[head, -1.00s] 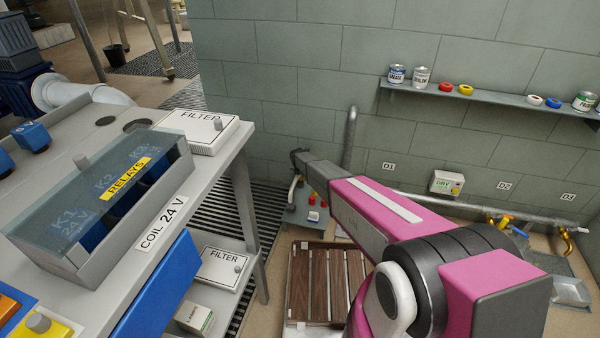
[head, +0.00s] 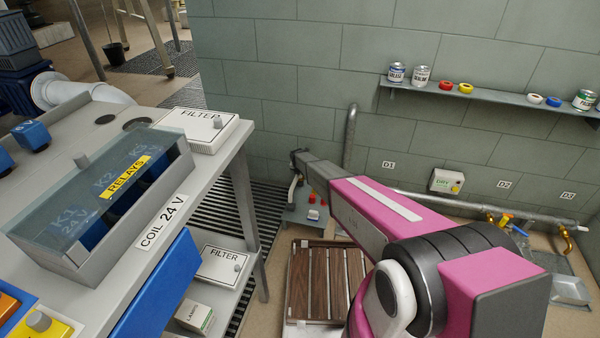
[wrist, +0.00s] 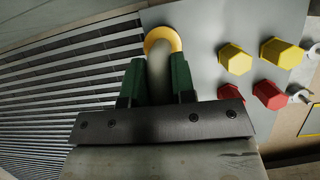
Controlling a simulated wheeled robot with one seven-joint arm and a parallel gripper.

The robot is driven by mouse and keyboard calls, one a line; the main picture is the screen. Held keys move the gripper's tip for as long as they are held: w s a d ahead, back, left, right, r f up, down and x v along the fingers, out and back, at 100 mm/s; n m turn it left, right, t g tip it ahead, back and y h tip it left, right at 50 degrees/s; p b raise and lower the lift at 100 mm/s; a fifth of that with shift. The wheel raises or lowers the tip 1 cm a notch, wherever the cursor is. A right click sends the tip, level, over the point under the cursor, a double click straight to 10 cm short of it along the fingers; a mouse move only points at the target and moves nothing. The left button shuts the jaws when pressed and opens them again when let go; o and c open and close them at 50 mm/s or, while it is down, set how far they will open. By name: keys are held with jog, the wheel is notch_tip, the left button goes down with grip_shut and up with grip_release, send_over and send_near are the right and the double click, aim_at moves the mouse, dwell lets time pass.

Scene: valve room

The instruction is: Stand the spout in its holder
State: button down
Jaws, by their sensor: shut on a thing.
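The spout (wrist: 159,72) is a pale, rounded pipe between the two dark green fingers of my gripper (wrist: 155,88) in the wrist view. My gripper is shut on it. A yellow ring (wrist: 162,34) on a grey plate (wrist: 205,22) shows just beyond the spout and looks like the holder. The spout's far part overlaps the ring's opening; I cannot tell whether it is inside or above. In the head view my gripper (head: 297,162) is over the small grey stand by the wall, and the pale spout (head: 292,190) shows below it.
Right of the ring, yellow (wrist: 235,59) and red (wrist: 270,95) hexagonal caps stand on the plate. A dark floor grating (wrist: 60,90) lies to the left. In the head view a workbench (head: 225,150) stands left of my arm, and a slatted wooden pallet (head: 325,285) lies below it.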

jog(key=shift+f, duration=0.35)
dwell(0.5)
jog(key=shift+c, duration=2)
grip_release()
jog(key=shift+r, duration=0.1)
jog(key=shift+r, duration=3.65)
